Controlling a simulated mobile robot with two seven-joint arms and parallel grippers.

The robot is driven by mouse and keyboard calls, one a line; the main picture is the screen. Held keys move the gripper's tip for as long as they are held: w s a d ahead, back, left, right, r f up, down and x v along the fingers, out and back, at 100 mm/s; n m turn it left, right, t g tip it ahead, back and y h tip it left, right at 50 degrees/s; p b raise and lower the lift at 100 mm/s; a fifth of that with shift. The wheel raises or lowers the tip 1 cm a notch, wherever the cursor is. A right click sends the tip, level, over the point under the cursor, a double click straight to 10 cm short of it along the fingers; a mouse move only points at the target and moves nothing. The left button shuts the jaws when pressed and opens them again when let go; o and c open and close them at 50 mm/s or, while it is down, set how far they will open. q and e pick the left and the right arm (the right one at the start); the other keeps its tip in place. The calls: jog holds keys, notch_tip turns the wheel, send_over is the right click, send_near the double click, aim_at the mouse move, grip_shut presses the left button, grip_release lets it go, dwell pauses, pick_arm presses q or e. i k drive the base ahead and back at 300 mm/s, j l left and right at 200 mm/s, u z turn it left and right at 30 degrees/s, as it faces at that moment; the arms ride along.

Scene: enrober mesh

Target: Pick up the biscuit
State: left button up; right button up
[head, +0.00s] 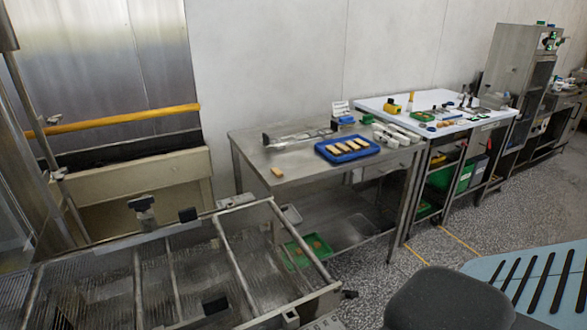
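A single tan biscuit (277,172) lies by itself on the steel table (290,180), near its front left corner. Several more biscuits lie in a row in a blue tray (323,153) on the same table, to the right of the single one. Neither of my grippers shows in the head view, so I cannot see whether they are open or shut.
A wire-mesh conveyor frame (235,265) with cross bars fills the lower left. A green tray (292,258) sits on the steel table's lower shelf. A white-topped table (440,97) with small tools stands beyond. A dark rounded object (447,300) and a light blue slotted surface (560,262) are at lower right.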

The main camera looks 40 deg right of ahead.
aim_at(278, 174)
jog(key=z, duration=1.2)
